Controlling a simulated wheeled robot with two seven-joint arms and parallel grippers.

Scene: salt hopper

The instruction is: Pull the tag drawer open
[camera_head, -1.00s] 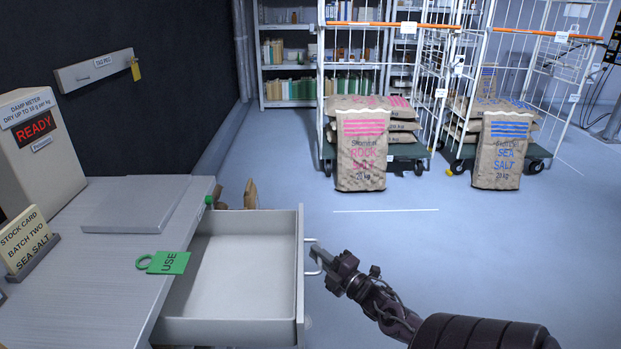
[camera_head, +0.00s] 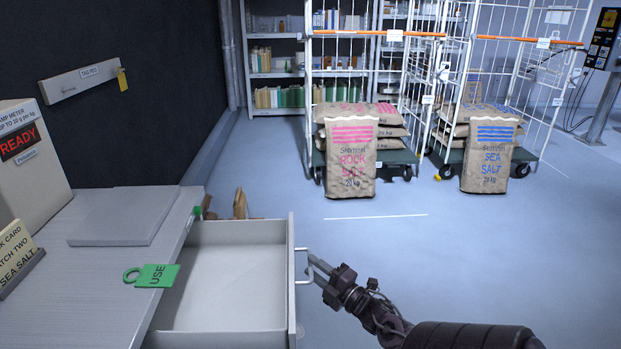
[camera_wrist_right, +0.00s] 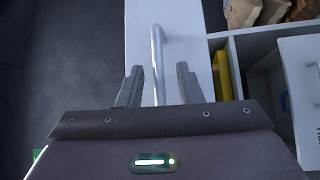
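The pale grey drawer (camera_head: 225,333) under the bench stands pulled out in the head view, and its inside looks empty. Its metal bar handle (camera_head: 302,265) is on the front panel, which faces right. My right gripper (camera_head: 313,268) is at the handle. In the right wrist view the handle (camera_wrist_right: 157,45) runs between the two open fingers (camera_wrist_right: 160,85), with a gap visible on both sides. A green USE tag (camera_head: 156,275) with a ring lies on the bench edge beside the drawer. My left gripper is not in view.
The bench (camera_head: 100,290) carries a flat grey plate (camera_head: 125,215), a damp meter (camera_head: 30,165) reading READY and a stock card (camera_head: 14,262). A tag peg rail (camera_head: 85,82) is on the dark wall. Salt sacks (camera_head: 350,160) and cage trolleys stand behind. Floor right of the drawer is clear.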

